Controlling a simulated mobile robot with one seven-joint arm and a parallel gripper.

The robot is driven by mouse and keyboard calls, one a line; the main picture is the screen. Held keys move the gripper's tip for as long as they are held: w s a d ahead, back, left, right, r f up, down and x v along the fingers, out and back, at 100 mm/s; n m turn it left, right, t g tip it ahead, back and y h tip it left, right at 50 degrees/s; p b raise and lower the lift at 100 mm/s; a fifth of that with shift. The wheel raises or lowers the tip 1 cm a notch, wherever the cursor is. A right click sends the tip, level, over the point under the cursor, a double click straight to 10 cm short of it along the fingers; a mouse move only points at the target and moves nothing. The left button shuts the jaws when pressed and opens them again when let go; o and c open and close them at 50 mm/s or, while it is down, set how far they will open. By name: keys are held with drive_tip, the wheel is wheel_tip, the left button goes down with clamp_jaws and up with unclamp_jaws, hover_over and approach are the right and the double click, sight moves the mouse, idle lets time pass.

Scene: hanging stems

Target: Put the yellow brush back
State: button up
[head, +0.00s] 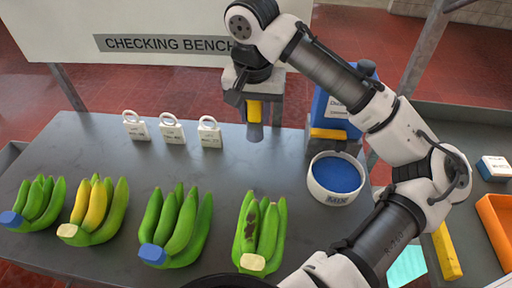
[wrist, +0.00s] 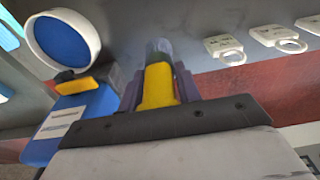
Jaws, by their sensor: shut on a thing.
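The yellow brush (head: 254,111) is in my gripper (head: 253,98), held upright above the back of the bench with its grey end down. In the wrist view the brush (wrist: 158,86) sits between the two fingers of my gripper (wrist: 157,92), which is shut on it. The brush end looks a little above the bench top or close to it; I cannot tell if it touches. The fingers hide part of its handle.
A white bowl of blue stuff (head: 336,176) and a blue box (head: 338,110) with a yellow part (head: 328,133) stand to the right. Several white padlock-shaped tags (head: 210,134) stand left. Banana bunches (head: 176,228) line the front. The bench middle (head: 225,172) is clear.

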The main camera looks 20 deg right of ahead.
wheel_tip(320, 180, down, 11)
drive_tip(key=shift+f+p, duration=0.15)
drive_tip(key=shift+p, duration=0.35)
drive_tip(key=shift+f, duration=0.15)
drive_tip(key=o, duration=1.1)
drive_tip(key=shift+c, duration=0.2)
drive_tip(key=r, duration=0.4)
drive_tip(key=s+r+b, duration=0.1)
drive_tip(key=r, duration=0.7)
drive_tip(key=shift+s+a+r+b, duration=0.1)
drive_tip(key=shift+s+a+b, duration=0.1)
drive_tip(key=shift+a+b, duration=0.15)
drive_tip(key=shift+s, duration=0.1)
